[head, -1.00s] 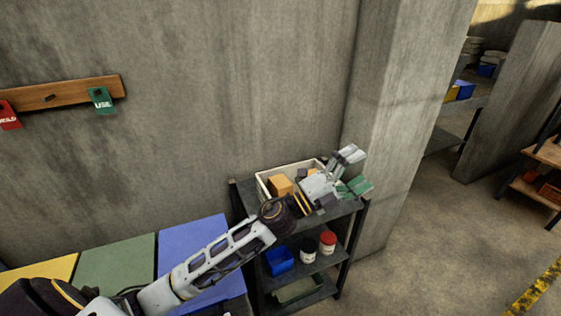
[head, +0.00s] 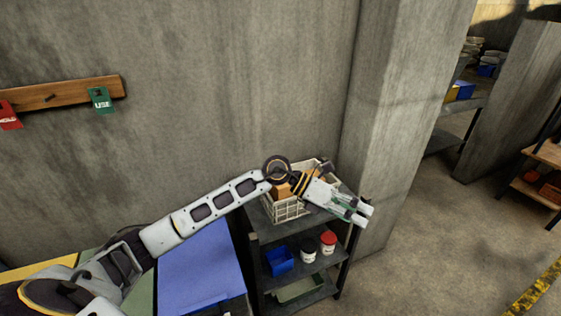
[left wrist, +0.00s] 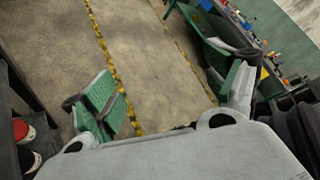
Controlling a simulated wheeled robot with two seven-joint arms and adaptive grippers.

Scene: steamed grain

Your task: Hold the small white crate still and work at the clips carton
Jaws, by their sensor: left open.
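The small white crate (head: 285,211) has slatted walls and stands on the top shelf of a dark rack; my left arm hides part of it. A tan-orange carton (head: 282,191) sits inside it, partly covered by my wrist; I cannot read any label on it. My left gripper (head: 362,214) reaches across and past the crate's right side, with its fingers beyond the shelf's right end. It is open and empty. In the left wrist view the open green-padded fingers (left wrist: 175,95) have only floor between them. My right gripper is not in view.
The rack's middle shelf holds a blue bin (head: 279,261), a white jar (head: 308,252) and a red-lidded jar (head: 327,243). A concrete pillar (head: 395,130) stands close behind on the right. A blue panel (head: 205,265) lies at left. Floor right of the rack is clear.

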